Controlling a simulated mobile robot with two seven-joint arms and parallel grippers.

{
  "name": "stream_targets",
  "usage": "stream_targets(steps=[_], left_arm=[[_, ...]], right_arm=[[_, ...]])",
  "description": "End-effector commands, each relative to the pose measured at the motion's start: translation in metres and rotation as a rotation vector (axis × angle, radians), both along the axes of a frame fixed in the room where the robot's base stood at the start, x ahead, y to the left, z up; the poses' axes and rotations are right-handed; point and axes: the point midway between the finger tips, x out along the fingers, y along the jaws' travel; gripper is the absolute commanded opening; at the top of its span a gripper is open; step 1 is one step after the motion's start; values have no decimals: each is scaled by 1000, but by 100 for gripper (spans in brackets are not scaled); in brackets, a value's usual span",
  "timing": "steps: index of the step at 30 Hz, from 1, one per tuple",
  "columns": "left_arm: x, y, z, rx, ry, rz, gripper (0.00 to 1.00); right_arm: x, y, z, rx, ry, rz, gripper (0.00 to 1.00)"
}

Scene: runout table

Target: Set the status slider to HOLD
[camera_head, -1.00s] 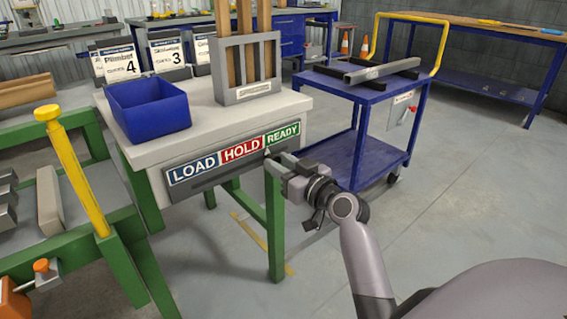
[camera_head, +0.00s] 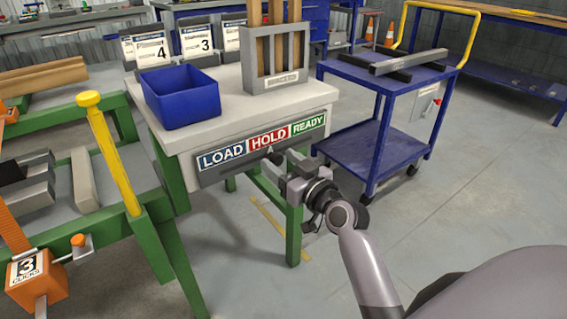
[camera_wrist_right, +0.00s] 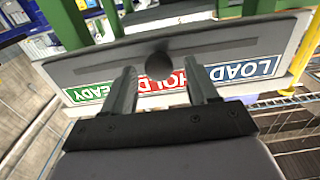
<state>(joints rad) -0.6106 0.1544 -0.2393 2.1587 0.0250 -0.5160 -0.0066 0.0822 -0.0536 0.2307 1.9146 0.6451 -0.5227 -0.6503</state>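The status panel (camera_head: 262,146) on the front of the grey-white table carries the labels LOAD, HOLD (camera_head: 268,141) and READY. The slider's pale pointer (camera_head: 270,150) stands under the middle of HOLD. Its dark round knob (camera_head: 275,158) also shows in the wrist view (camera_wrist_right: 158,65), where the panel appears upside down. My right gripper (camera_head: 284,165) is at the panel's front, close to the knob. In the wrist view its two fingers (camera_wrist_right: 162,80) are apart, one on each side of the knob, with gaps on both sides. My left gripper is out of view.
A blue bin (camera_head: 182,98) and a grey rack (camera_head: 276,62) with wooden pieces stand on the table. A blue cart (camera_head: 372,150) is to the right. A green frame with a yellow post (camera_head: 112,150) is at left. Floor right of my arm is clear.

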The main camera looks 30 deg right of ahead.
Motion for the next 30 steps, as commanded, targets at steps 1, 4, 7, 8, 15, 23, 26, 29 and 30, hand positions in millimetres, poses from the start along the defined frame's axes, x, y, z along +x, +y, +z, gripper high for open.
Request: stream_targets(steps=[1,4,7,8,15,23,26,29,30], left_arm=[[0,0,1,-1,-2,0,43],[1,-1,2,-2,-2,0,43],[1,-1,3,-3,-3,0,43],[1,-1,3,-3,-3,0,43],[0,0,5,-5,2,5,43],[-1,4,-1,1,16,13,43],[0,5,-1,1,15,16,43],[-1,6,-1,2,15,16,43],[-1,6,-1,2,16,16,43]], right_arm=[[0,0,0,0,1,0,58],[-1,0,-1,-1,2,-1,58],[-6,-1,-1,-2,2,-1,58],[-9,-1,-1,-3,3,-1,58],[-40,-4,-1,-4,4,-1,58],[-65,-5,0,-1,1,0,58],[-70,-5,0,0,0,1,58],[-71,-5,0,0,-1,1,58],[-71,-5,0,0,-1,1,58]])
